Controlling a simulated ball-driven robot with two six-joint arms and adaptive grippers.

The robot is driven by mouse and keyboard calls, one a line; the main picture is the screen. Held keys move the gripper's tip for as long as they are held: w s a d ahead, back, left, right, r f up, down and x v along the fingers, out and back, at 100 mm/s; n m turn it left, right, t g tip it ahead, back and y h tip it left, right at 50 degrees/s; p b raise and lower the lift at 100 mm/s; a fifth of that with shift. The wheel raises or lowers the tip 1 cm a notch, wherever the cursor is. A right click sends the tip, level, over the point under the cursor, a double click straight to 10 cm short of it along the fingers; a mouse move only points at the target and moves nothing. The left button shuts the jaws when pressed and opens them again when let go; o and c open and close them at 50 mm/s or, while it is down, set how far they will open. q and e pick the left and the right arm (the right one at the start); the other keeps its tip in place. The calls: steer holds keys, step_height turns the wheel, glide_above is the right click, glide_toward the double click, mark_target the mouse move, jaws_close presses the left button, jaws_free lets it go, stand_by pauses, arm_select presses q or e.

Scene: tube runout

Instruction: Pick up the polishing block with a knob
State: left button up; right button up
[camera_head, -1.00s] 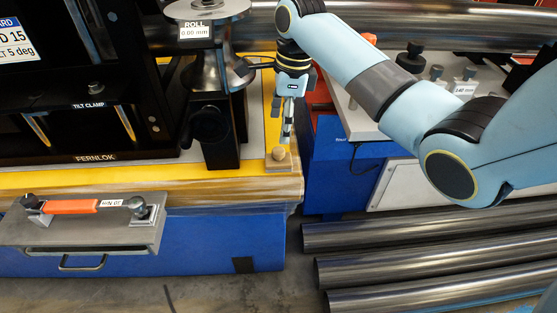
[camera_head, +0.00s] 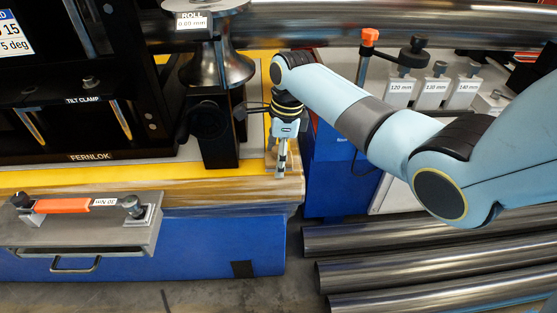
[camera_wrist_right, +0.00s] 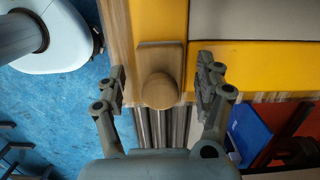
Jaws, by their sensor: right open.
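The polishing block (camera_wrist_right: 160,58) is a small wooden block with a round wooden knob (camera_wrist_right: 160,91). In the right wrist view it sits between the spread fingers of my right gripper (camera_wrist_right: 162,73), with a gap on each side. In the head view my right gripper (camera_head: 281,170) points down at the front right corner of the yellow bench top (camera_head: 40,180). The block is mostly hidden behind its fingers there. The right gripper is open and holds nothing. My left gripper is not in view.
A black roll stand (camera_head: 218,135) rises close to the left of the right gripper. A grey plate with an orange handle (camera_head: 62,206) is at the bench front. Labelled grey blocks (camera_head: 432,92) stand at the right. Dark tubes (camera_head: 430,245) lie below.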

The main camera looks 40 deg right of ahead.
mark_target(277, 148)
steer(key=c, duration=1.3)
steer(key=shift+r, duration=0.1)
steer(key=shift+r, duration=0.6)
step_height(277, 148, up, 3)
steer(key=shift+w+f+p, duration=0.1)
steer(key=shift+p, duration=0.55)
steer(key=s+r+p, duration=0.1)
steer(key=s+r, duration=0.1)
steer(key=s, duration=0.2)
steer(key=s+r+p, duration=0.1)
steer(key=s+r, duration=0.1)
steer(key=s, duration=0.2)
steer(key=s+d+r+p, duration=0.1)
steer(key=s+r, duration=0.2)
steer(key=shift+s, duration=0.4)
